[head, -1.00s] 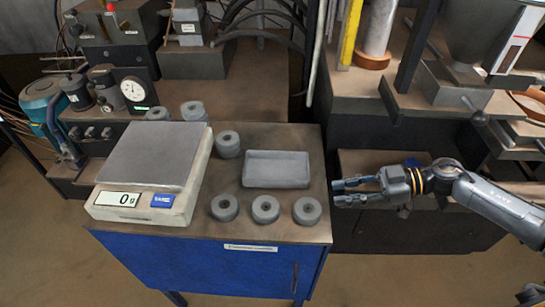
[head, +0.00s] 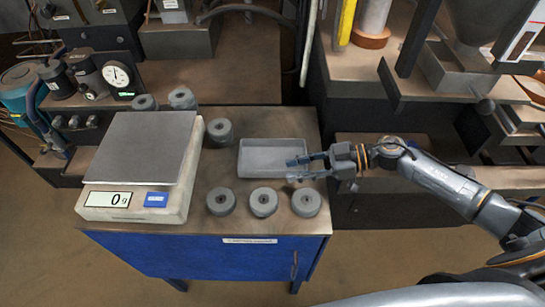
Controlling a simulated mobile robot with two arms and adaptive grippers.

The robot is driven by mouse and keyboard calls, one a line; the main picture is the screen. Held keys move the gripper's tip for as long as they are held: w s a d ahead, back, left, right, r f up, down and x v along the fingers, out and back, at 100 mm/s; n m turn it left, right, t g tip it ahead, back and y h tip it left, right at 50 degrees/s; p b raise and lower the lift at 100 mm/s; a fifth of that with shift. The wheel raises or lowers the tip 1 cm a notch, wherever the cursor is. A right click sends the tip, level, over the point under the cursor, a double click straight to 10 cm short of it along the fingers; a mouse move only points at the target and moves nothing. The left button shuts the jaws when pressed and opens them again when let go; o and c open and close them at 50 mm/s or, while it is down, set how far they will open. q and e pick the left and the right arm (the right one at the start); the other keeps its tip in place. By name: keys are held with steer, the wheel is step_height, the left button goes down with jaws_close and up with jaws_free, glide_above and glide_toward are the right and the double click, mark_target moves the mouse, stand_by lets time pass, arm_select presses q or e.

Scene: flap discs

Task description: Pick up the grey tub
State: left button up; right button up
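The grey tub (head: 262,157) is a shallow rectangular tray on the right half of the blue cabinet's top. My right gripper (head: 292,169) comes in from the right, with its two fingers apart at the tub's right end. One finger reaches over or against the tub's right edge and the other sits nearer the front. I cannot tell whether either touches the tub. No object shows held between the fingers. My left gripper is not in view.
Several grey flap discs surround the tub, three in front (head: 263,202) and one to its left (head: 220,131). A scale (head: 190,200) reading 0 g stands on the left of the cabinet top (head: 240,226). Machinery fills the back.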

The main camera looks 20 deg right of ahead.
mark_target(279, 171)
steer(key=p+x, duration=0.1)
steer(key=x, duration=0.4)
steer(key=shift+r, duration=0.2)
jaws_close()
